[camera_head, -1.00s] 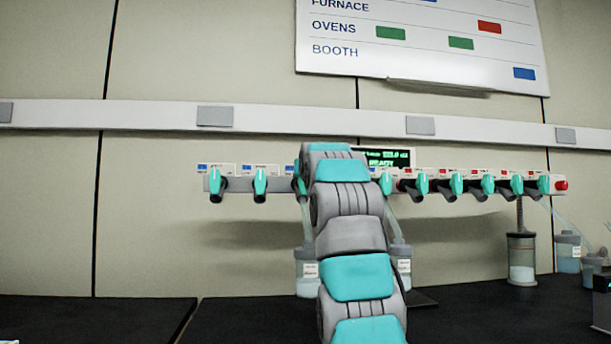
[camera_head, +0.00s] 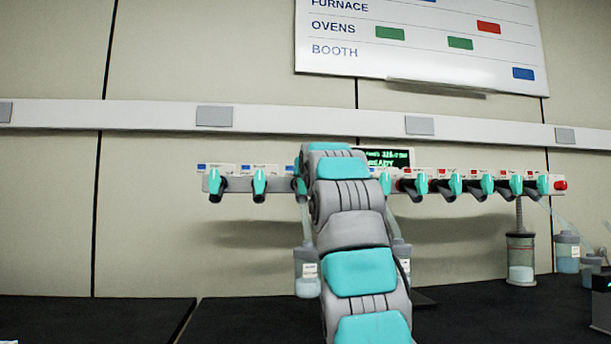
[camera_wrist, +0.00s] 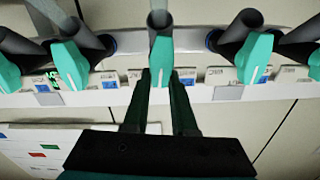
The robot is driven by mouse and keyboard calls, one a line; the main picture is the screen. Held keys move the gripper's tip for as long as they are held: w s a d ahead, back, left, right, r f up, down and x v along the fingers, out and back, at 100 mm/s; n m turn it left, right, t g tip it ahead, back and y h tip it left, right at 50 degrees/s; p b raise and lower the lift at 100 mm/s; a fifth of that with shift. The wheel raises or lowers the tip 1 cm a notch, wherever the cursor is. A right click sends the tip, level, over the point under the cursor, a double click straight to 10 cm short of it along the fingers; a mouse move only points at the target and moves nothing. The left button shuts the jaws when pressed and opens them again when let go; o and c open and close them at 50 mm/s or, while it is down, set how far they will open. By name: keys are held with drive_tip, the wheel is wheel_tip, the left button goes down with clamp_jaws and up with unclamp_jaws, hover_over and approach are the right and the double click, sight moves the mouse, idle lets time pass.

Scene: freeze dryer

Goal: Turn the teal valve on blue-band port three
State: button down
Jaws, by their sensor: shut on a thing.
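My gripper (camera_wrist: 160,80) is shut on a teal valve handle (camera_wrist: 160,55) in the middle of the wrist view, one dark finger on each side of it. The handle's white line runs up and down in that view. In the head view my arm hides the gripper. The third valve from the left (camera_head: 300,186), by a blue-marked label (camera_head: 289,168), shows partly at the arm's left edge. Two blue-labelled valves stand to its left, the first (camera_head: 215,185) and the second (camera_head: 259,184). The handle's exact turn angle cannot be told.
Neighbouring valves flank my fingers, one on the left (camera_wrist: 70,65) and one on the right (camera_wrist: 254,57). Several red-labelled valves line the rail's right half. A lit display (camera_head: 388,158) sits behind my arm. A flask (camera_head: 307,272) hangs below the rail. The dark bench (camera_head: 250,322) is mostly clear.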

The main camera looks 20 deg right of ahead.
drive_tip(key=shift+d+m, duration=0.1)
drive_tip(key=shift+m, duration=1)
idle(0.8)
drive_tip(key=shift+s+d+m, duration=0.1)
drive_tip(key=shift+d+m, duration=0.1)
drive_tip(key=shift+m, duration=1)
drive_tip(key=m, duration=0.3)
drive_tip(key=f+m, duration=0.1)
drive_tip(key=m, duration=0.1)
drive_tip(key=shift+d+m, duration=0.3)
drive_tip(key=c, duration=0.7)
unclamp_jaws()
drive_tip(key=shift+s, duration=0.2)
